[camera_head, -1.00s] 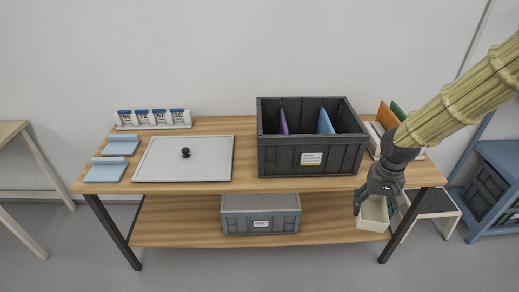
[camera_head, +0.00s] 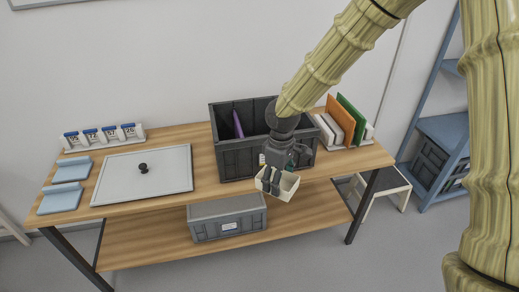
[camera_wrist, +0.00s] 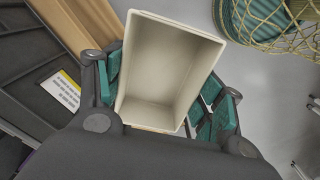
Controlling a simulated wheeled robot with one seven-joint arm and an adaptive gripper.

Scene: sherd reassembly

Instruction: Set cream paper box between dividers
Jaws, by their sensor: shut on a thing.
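The cream paper box (camera_head: 287,186) is an open-topped, empty box, held in front of the table's front edge. It also fills the middle of the wrist view (camera_wrist: 168,62). My gripper (camera_head: 272,178) is shut on it, with teal finger pads on both sides in the wrist view. The dark grey crate (camera_head: 236,160) stands on the tabletop behind the box. A purple divider (camera_head: 238,124) shows inside the crate. My arm covers the right part of the crate's inside, and the blue divider is hidden now.
Upright folders (camera_head: 341,118) stand right of the crate. A grey lidded bin (camera_head: 228,222) sits on the lower shelf.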

